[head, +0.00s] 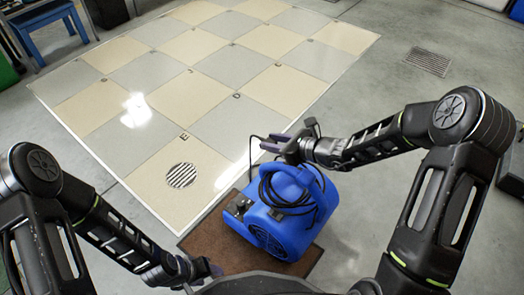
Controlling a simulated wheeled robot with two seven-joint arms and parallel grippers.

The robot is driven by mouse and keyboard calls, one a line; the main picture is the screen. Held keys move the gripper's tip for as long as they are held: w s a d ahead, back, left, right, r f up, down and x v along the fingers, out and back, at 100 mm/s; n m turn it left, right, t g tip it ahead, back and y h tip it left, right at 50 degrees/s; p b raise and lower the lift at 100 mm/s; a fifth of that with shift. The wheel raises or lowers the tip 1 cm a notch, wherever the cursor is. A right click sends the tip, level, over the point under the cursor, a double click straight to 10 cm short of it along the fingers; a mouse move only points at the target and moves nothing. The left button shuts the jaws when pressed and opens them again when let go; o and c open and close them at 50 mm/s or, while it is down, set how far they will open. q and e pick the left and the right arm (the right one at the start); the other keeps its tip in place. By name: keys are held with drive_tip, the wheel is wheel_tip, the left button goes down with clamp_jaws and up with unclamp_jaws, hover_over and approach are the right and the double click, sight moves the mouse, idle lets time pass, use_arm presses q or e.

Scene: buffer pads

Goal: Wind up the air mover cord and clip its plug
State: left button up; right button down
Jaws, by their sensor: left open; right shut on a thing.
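The blue air mover (270,229) stands on a brown mat (215,236) in the lower middle of the head view. Its black cord (264,184) lies in loops around and over the handle and top, and one length rises to my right gripper. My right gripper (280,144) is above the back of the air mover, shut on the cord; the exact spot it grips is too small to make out. I cannot pick out the plug for sure. My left gripper (212,267) is open, low at the front left of the air mover, near the mat.
A checkered tile area (225,70) with a white border lies behind the mat. A round striped vent (181,175) is set in it. A floor drain (428,61) is at the back right. A blue stool (49,25) stands at the far left.

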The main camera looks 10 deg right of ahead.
use_arm(q)
drive_tip(key=r+p, duration=0.2)
drive_tip(key=r, duration=0.1)
drive_tip(key=s+r+p, duration=0.1)
drive_tip(key=r, duration=0.1)
drive_tip(key=shift+r, duration=0.1)
use_arm(e)
drive_tip(key=s+d, duration=0.2)
drive_tip(key=d, duration=1.1)
drive_tip(key=w+a+r+m+t+h, duration=0.1)
drive_tip(key=w+a+r, duration=0.1)
drive_tip(key=r, duration=0.4)
drive_tip(key=w+a+r+m+h, duration=0.1)
drive_tip(key=w+r, duration=0.2)
drive_tip(key=r, duration=0.4)
drive_tip(key=s+a+r+m+h, duration=0.1)
drive_tip(key=s+a+r, duration=0.1)
drive_tip(key=r, duration=0.4)
drive_tip(key=s+a+r+m+t+h, duration=0.1)
drive_tip(key=s+a+r, duration=0.1)
drive_tip(key=a+r, duration=0.2)
wheel_tip(320, 180, up, 2)
drive_tip(key=shift+a+r, duration=0.25)
drive_tip(key=shift+a, duration=0.1)
use_arm(q)
drive_tip(key=shift+c, duration=0.3)
